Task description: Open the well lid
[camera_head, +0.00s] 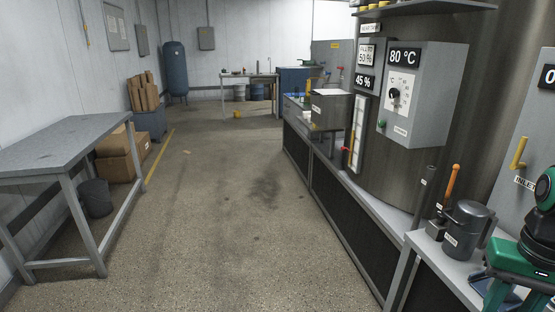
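I cannot tell for certain which thing is the well lid. A grey box (331,112) with a pale top and a small label stands on the long bench at the right of the aisle. A dark grey lidded canister (466,232) with a label stands upright on the near right bench. Neither is clearly named as the well. My gripper cannot be made out in this view.
A large metal tank (451,185) with a grey control box (424,98) reading 80 °C rises on the right. An orange-handled tool (452,182) stands by the canister. A grey table (62,148) is at left. The middle floor is clear.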

